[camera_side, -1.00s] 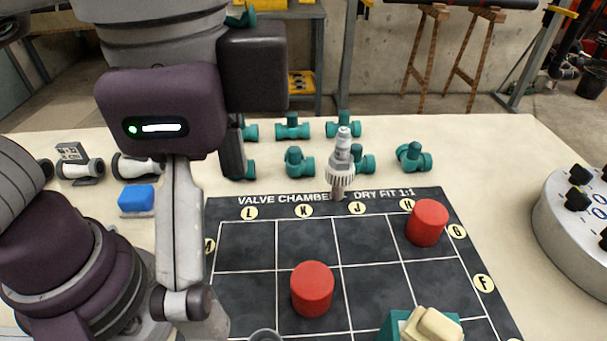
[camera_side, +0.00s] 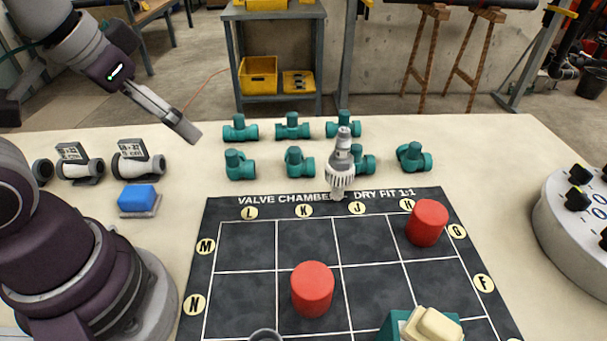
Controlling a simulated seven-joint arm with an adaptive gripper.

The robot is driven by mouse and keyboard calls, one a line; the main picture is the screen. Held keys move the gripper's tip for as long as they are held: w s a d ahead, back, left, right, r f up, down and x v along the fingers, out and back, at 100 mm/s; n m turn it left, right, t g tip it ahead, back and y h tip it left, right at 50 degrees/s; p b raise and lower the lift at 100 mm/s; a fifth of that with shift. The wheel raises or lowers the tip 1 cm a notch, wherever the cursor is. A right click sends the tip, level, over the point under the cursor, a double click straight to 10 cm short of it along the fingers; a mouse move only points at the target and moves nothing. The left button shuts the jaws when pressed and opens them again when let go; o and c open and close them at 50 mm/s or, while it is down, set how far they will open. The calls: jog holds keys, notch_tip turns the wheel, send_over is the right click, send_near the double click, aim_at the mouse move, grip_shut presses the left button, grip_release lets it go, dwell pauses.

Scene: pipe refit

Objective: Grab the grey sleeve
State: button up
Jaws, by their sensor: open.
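A round grey part with an open top (camera_side: 265,335), which may be the grey sleeve, stands at the bottom edge of the picture on the dark mat (camera_side: 240,290). Most of it is cut off by the frame. My gripper (camera_side: 188,132) is at the upper left, above the back of the table, far from that part. It is open and I see nothing in it. Its fingers overlap in this view.
Two red cylinders (camera_side: 312,289) (camera_side: 427,222) stand on the mat. A grey and white valve head (camera_side: 341,168) stands at its back edge. Several teal fittings (camera_side: 292,127) line the back. A blue block (camera_side: 138,198) and labelled reducers (camera_side: 140,166) are left. A teal block (camera_side: 392,326) is in front.

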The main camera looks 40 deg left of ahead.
jog(key=shift+c, duration=0.9)
jog(key=s+d+f+m+g, duration=0.3)
jog(key=d+f+m, duration=0.2)
jog(key=d+m, duration=0.45)
jog(key=s+d+f+m+g, duration=0.2)
jog(key=d+f+m, duration=0.3)
jog(key=d+m, duration=0.4)
jog(key=shift+n+g, duration=0.3)
jog(key=shift+n, duration=0.15)
jog(key=f, duration=0.6)
jog(key=s+f, duration=0.1)
jog(key=f, duration=0.2)
jog(key=shift+d+f, duration=0.2)
jog(key=shift+d, duration=0.1)
jog(key=shift+f, duration=0.5)
jog(key=c, duration=1)
